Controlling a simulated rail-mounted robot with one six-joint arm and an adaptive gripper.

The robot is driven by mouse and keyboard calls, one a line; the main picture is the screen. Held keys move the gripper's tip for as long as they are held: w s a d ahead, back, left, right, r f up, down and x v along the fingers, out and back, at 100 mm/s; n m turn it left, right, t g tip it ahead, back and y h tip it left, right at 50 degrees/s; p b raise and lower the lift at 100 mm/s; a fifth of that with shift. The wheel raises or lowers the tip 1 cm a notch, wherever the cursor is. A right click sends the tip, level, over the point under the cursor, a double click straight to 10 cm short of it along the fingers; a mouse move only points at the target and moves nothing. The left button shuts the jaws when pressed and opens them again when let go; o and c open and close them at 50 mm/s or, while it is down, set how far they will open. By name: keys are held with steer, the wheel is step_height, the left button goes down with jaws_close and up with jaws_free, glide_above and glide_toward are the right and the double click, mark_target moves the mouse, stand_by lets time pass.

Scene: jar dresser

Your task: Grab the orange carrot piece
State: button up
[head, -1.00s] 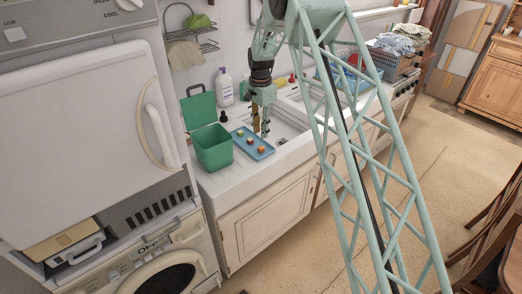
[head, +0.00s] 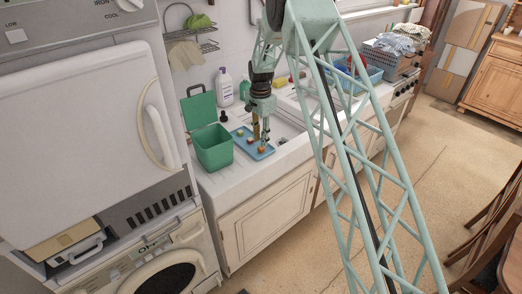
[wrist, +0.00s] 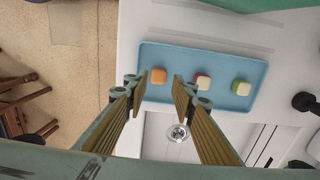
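The orange carrot piece (wrist: 158,75) lies on a blue tray (wrist: 188,57), nearest one end, in the wrist view. A red and cream piece (wrist: 203,82) and a green and cream piece (wrist: 240,88) lie in a row beside it on the tray. My gripper (wrist: 157,90) is open and empty, with its two fingers apart. In the wrist view the orange piece shows between the fingertips, beyond them. In the head view my gripper (head: 261,142) is over the tray's right end and partly covers it. I cannot tell the exact height gap.
A green open-lidded bin (head: 212,150) stands left of the tray on the white counter. A white bottle (head: 225,87) stands behind. The sink with its drain (wrist: 178,133) is beside the tray. A blue basket (head: 365,76) sits farther right.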

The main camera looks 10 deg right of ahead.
step_height(320, 180, down, 3)
steer(key=shift+s+d+r, duration=0.1)
steer(key=shift+s+r, duration=0.05)
steer(key=shift+r, duration=0.05)
steer(key=shift+f+p, duration=0.35)
steer(key=shift+f, duration=0.65)
steer(key=shift+c, duration=0.7)
steer(key=c, duration=0.3)
steer(key=shift+c, duration=0.2)
steer(key=shift+r, duration=0.15)
steer(key=shift+r+b, duration=0.35)
steer(key=shift+r, duration=1.3)
steer(key=s+r+b, duration=0.1)
steer(key=s+b, duration=0.1)
steer(key=s, duration=1.3)
steer(key=shift+s+d+r, duration=0.15)
steer(key=shift+s+r, duration=0.05)
steer(key=shift+s, duration=0.2)
